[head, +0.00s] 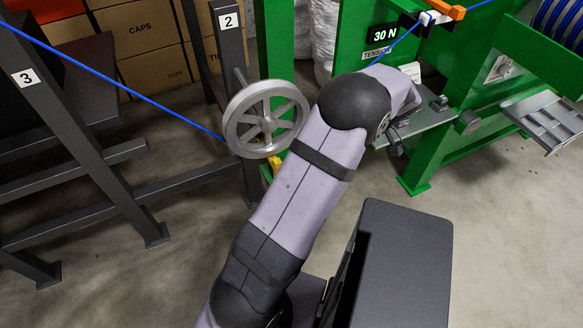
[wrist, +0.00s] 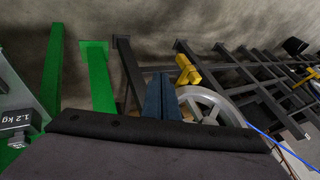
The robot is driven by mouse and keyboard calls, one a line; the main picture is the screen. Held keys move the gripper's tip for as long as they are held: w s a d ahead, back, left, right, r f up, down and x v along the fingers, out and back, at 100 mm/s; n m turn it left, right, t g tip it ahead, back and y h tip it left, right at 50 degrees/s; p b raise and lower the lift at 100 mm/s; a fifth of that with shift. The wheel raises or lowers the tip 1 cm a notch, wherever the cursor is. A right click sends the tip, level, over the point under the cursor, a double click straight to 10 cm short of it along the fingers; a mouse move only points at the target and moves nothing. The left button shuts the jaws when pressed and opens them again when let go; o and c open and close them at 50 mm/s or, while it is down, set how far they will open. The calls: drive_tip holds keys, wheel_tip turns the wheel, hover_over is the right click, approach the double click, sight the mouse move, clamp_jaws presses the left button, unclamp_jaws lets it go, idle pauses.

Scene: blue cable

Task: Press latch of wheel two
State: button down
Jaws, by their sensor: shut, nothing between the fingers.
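Wheel two is a grey spoked wheel (head: 266,119) on the dark post labelled 2 (head: 229,22). Its yellow latch (head: 275,162) shows only in part below the wheel, close to my arm. In the wrist view the yellow latch (wrist: 187,70) stands out beside the wheel (wrist: 212,102). My gripper (wrist: 161,80) is shut and empty, with its dark blue fingers just left of the latch and apart from it in the picture. The wheel's lower part is hidden by my wrist housing. In the head view my arm hides the gripper.
The blue cable (head: 135,93) runs from the upper left to the wheel and on past the 30 N tension sign (head: 384,36). A dark frame labelled 3 (head: 80,150) stands left. Green machine frames (head: 425,165) stand right.

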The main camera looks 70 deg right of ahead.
drive_tip(key=shift+n, duration=0.3)
drive_tip(key=shift+f, duration=0.15)
drive_tip(key=w+a+f, duration=0.3)
drive_tip(key=w+f, duration=0.4)
drive_tip(key=w, duration=0.1)
drive_tip(key=shift+w+a+f, duration=0.25)
drive_tip(key=shift+w+f, duration=0.1)
drive_tip(key=shift+w, duration=0.05)
idle(0.3)
drive_tip(key=shift+w+a, duration=0.1)
drive_tip(key=shift+a, duration=0.05)
